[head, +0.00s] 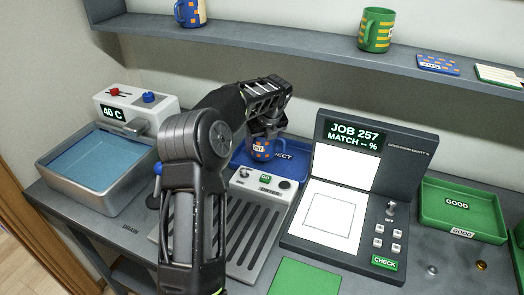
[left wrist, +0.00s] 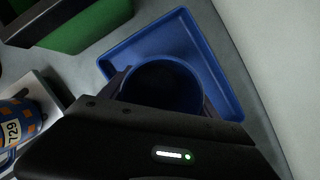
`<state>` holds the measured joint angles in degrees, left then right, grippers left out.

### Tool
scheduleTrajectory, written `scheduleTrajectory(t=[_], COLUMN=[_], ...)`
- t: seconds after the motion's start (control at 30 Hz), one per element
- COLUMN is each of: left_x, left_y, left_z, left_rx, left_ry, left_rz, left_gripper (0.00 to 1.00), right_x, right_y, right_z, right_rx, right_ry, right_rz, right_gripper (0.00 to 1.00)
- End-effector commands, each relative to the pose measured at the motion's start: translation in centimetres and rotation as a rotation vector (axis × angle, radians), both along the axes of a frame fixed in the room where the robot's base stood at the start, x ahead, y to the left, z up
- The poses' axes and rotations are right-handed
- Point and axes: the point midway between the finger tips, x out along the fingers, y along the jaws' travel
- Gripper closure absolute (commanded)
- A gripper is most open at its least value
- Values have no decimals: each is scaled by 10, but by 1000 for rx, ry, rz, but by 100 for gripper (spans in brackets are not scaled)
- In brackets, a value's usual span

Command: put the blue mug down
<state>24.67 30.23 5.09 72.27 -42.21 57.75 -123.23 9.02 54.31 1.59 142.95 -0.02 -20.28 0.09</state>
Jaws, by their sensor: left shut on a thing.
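The blue mug (head: 262,149) with orange squares and a white label shows just below my left gripper (head: 266,128) in the head view. In the left wrist view my left gripper (left wrist: 164,93) is shut on the mug (left wrist: 160,82), with a finger on either side of its round, dark blue opening. The mug is upright over the blue tray (left wrist: 225,88), inside its rim as seen from above. The blue tray (head: 291,172), its lettering partly covered, also shows in the head view. Whether the mug's base touches the tray is hidden. My right gripper is out of view.
A console with GO (head: 264,180) stands in front of the tray, and the JOB 257 checker (head: 356,130) to its right. A green GOOD tray (head: 457,204) and a water bath (head: 95,165) stand farther out. A shelf (head: 300,55) runs above.

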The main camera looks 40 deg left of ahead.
Motion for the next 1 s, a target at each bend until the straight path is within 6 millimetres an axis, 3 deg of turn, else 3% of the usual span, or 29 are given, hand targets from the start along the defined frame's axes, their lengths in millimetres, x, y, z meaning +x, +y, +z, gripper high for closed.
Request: scheduleTrajectory(t=[0.3, 0.67, 0.7, 0.93, 1.0], left_x=[-1, 0, -1, -1, -1], left_y=[0, 0, 0, 0, 0], left_z=[-35, -39, -39, -39, -39], left_rx=[-1, 0, 0, -1, -1], left_ry=[3, 1, 1, 2, 2], left_rz=[1, 0, 0, 0, 0], left_gripper=[97, 97, 27, 9, 8], right_x=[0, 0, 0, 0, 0], right_y=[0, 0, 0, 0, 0], right_z=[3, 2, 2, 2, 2], right_rx=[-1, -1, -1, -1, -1], right_ry=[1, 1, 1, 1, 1], right_rz=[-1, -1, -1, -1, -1], right_gripper=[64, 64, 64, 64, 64])
